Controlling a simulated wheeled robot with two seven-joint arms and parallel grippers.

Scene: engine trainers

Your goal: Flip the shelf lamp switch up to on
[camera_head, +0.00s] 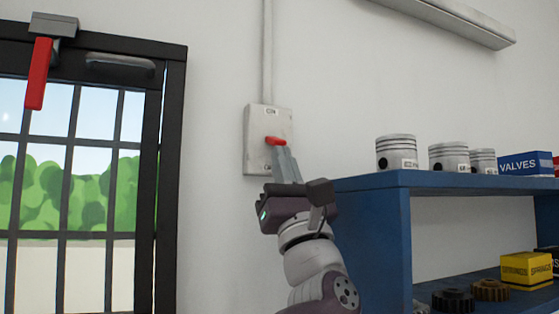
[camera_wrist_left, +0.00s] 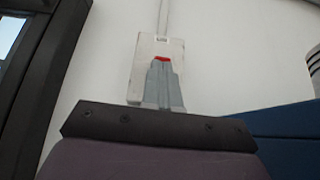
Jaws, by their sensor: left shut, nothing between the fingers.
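The lamp switch is a pale wall plate (camera_head: 257,125) with a red lever (camera_head: 275,141), on the white wall left of the blue shelf. My left gripper (camera_head: 282,150) is shut and empty, its fingertips at the red lever, seemingly just below it. In the left wrist view the shut fingers (camera_wrist_left: 162,68) stand in front of the plate (camera_wrist_left: 146,72), and the top of the red lever (camera_wrist_left: 161,58) shows over their tips. I cannot tell whether they touch. The lever's lower part is hidden by the fingers. My right gripper is not in view.
The blue shelf (camera_head: 370,183) is close on the right, with several metal pistons (camera_head: 397,152) and a blue valves box (camera_head: 525,163) on top. A barred window (camera_head: 75,150) with a red handle (camera_head: 38,75) is at left. A lamp (camera_head: 455,18) hangs above.

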